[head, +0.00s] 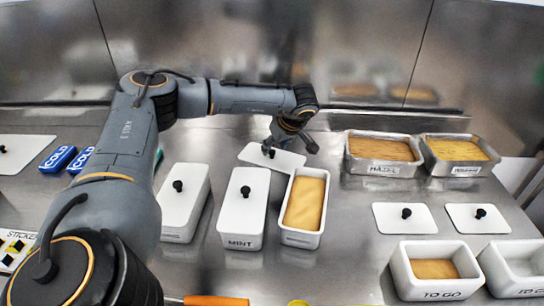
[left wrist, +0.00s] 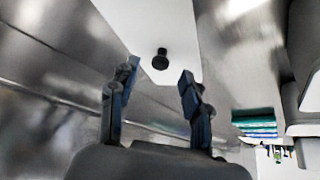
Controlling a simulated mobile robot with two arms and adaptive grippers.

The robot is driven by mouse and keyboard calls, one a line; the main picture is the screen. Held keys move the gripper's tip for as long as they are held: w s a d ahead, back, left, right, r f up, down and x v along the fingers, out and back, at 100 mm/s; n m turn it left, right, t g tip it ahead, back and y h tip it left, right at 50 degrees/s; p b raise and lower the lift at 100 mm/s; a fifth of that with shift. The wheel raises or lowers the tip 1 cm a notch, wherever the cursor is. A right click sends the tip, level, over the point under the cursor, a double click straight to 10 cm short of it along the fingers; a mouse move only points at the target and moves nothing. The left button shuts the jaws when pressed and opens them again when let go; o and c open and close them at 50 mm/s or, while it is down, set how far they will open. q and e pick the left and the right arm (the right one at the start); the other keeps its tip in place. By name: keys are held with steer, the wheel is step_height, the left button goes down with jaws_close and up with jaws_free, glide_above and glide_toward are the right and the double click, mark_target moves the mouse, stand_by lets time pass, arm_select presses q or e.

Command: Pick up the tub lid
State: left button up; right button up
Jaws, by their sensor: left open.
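A white rectangular tub lid (head: 287,162) with a black knob lies flat on the steel counter, behind an open white tub (head: 289,238) of yellow-orange filling. My left gripper (head: 290,147) is over this lid, its fingers spread and empty. In the left wrist view the lid (left wrist: 152,22) is ahead, and its black knob (left wrist: 160,59) shows in line with the gap between the open fingers (left wrist: 157,78). I cannot tell how far the fingertips are from the knob. My right gripper is not in view.
A lidded MINT tub (head: 240,225) and another lidded tub (head: 178,219) stand left of the open tub. Filled metal pans (head: 382,168) stand back right. Two more lids (head: 390,224) (head: 496,224) lie in front of them, behind white TO GO tubs (head: 437,290). A steel wall rises behind.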

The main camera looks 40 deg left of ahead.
mark_target(272, 155)
arm_select(q)
steer(key=x, duration=0.2)
steer(key=shift+a+f, duration=0.2)
steer(key=shift+f, duration=0.1)
jaws_close()
steer(key=shift+r, duration=0.15)
